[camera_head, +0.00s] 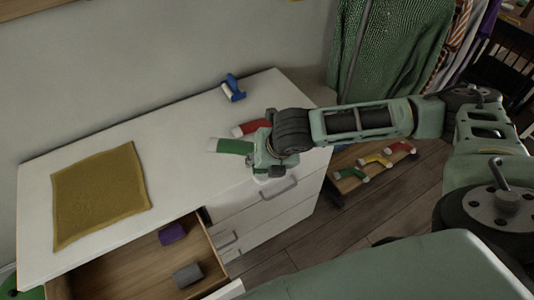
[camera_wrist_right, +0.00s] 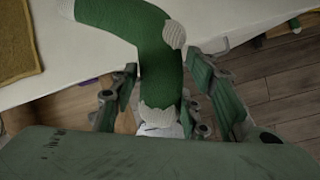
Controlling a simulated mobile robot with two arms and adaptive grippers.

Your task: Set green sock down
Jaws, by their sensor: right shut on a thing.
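The green sock (camera_head: 235,146) has white ends and lies between the fingers of my right gripper (camera_head: 256,150), at the right part of the white dresser top (camera_head: 190,130). In the right wrist view, the green sock (camera_wrist_right: 159,62) reaches away from the gripper over the white top, with a pale heel patch and cuff. The fingers of my right gripper (camera_wrist_right: 165,80) stand on both sides of it. I cannot tell whether the sock touches the top. My left gripper is not in view.
A red sock (camera_head: 250,128) lies just behind the gripper, and a blue one (camera_head: 233,88) farther back. A mustard cloth (camera_head: 97,193) covers the left top. The open drawer (camera_head: 135,272) holds purple (camera_head: 172,233) and grey (camera_head: 188,275) rolls. A low rack (camera_head: 345,185) holds more socks.

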